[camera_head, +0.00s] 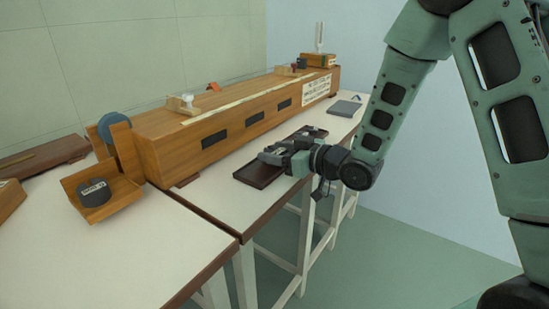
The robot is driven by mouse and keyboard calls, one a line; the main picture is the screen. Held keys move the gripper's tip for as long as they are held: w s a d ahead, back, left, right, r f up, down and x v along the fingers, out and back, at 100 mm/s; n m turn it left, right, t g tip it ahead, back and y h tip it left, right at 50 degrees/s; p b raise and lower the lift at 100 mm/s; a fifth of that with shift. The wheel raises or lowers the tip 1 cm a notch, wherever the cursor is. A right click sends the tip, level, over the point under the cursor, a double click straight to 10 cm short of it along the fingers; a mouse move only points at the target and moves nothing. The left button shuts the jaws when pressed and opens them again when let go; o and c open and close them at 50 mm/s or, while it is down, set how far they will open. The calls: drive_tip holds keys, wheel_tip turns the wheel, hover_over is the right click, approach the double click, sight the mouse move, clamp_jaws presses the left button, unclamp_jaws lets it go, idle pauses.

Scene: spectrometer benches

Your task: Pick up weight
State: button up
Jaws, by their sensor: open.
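My gripper (272,154) is over the dark tray (252,180) on the far bench, with its fingers pointing left. Its jaws are open, though the gap is small in this view. A dark, short cylinder with a pale label (93,188), which may be the weight, sits in an open wooden holder (124,200) at the left, well apart from my gripper. Small dark pieces (316,131) show at the tray's far end; I cannot tell what they are. My gripper and wrist hide part of the tray.
A long wooden spectrometer box (190,150) runs along the back of the white benches (150,250). A blue disc (113,126) stands at its left end. A grey flat object (344,108) lies farther right. The near bench's front is clear.

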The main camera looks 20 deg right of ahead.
drive_tip(key=shift+x, duration=1.35)
drive_tip(key=shift+r, duration=0.1)
drive_tip(key=c, duration=1)
